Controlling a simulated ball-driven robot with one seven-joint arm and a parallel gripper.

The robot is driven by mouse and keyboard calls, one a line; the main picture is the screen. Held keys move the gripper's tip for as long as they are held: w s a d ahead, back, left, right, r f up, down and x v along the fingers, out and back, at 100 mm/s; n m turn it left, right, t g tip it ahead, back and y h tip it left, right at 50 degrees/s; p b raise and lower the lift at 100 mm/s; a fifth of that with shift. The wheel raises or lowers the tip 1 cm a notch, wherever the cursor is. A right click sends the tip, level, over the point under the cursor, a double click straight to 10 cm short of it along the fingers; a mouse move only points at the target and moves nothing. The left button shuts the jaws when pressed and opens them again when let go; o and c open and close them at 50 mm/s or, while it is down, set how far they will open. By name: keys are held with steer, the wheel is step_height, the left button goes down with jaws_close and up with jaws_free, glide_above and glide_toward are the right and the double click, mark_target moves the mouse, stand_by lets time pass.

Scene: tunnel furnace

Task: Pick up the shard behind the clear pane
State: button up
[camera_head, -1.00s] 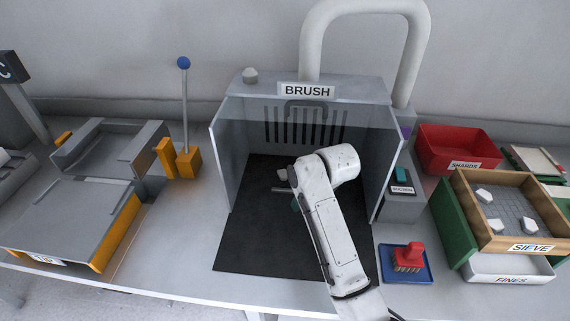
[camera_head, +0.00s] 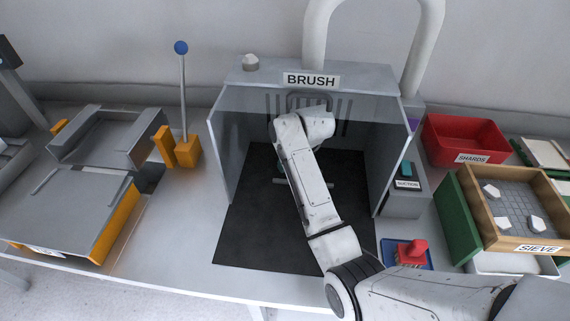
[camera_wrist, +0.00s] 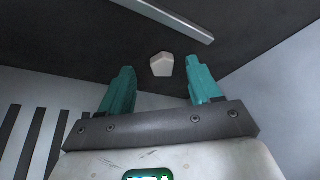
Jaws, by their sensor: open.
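The shard (camera_wrist: 161,65), a small pale angular piece, lies on the dark mat (camera_head: 245,235) inside the hooded booth marked BRUSH (camera_head: 311,80). In the head view my arm hides it. A faint clear pane (camera_head: 238,102) appears across the upper front of the booth. My gripper (camera_wrist: 159,68) has two teal fingers, open and empty. In the wrist view the shard shows between the fingertips, nearer the right one; the gap in depth is hard to tell. In the head view my arm mostly hides the gripper.
A pale bar (camera_wrist: 172,18) lies on the mat near the shard. Booth walls stand close on both sides, with a slotted back. A suction box (camera_head: 405,180), red brush (camera_head: 412,252), red SHARDS bin (camera_head: 462,135) and wooden sieve (camera_head: 535,239) stand right. Another pale piece (camera_head: 250,62) sits on the hood.

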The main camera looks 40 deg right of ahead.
steer(key=shift+w+d+r, duration=0.1)
steer(key=shift+w, duration=0.35)
steer(key=shift+w+d, duration=0.15)
steer(key=shift+w, duration=0.45)
steer(key=shift+w+d, duration=0.15)
steer(key=shift+w, duration=0.45)
steer(key=shift+x, duration=1.1)
steer(key=shift+w+f, duration=0.25)
steer(key=shift+f, duration=0.25)
steer(key=shift+c, duration=0.2)
steer(key=c, duration=1.1)
steer(key=shift+r+p, duration=0.45)
steer(key=shift+r+p, duration=0.35)
steer(key=shift+p, duration=0.1)
